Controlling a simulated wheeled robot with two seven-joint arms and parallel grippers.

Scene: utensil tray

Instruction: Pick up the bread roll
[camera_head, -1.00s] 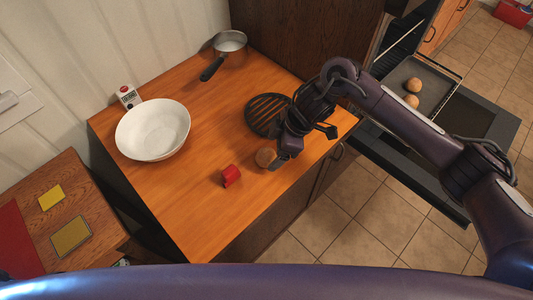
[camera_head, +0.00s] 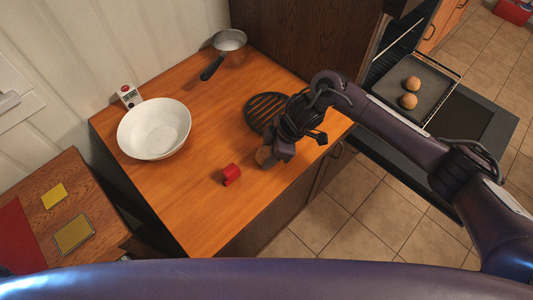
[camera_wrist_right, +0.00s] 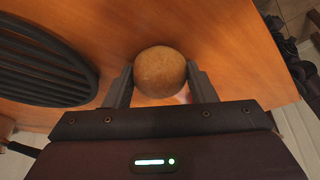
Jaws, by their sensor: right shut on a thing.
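A round brown bread roll (camera_head: 264,156) is at my right gripper (camera_head: 272,160), over the wooden counter (camera_head: 190,205) near its front edge. In the right wrist view the roll (camera_wrist_right: 160,71) sits between the two fingers of the right gripper (camera_wrist_right: 160,82), which are shut on its sides. I cannot tell whether the roll touches the counter. Two more rolls (camera_head: 412,83) lie on the baking tray (camera_head: 436,70) at the open oven. My left gripper is not in view.
A black round trivet (camera_head: 262,108) lies just behind the right gripper. A red cup (camera_head: 231,174) is to its left. A white bowl (camera_head: 154,128), a timer (camera_head: 129,96) and a saucepan (camera_head: 229,41) stand farther back. The counter's left front is clear.

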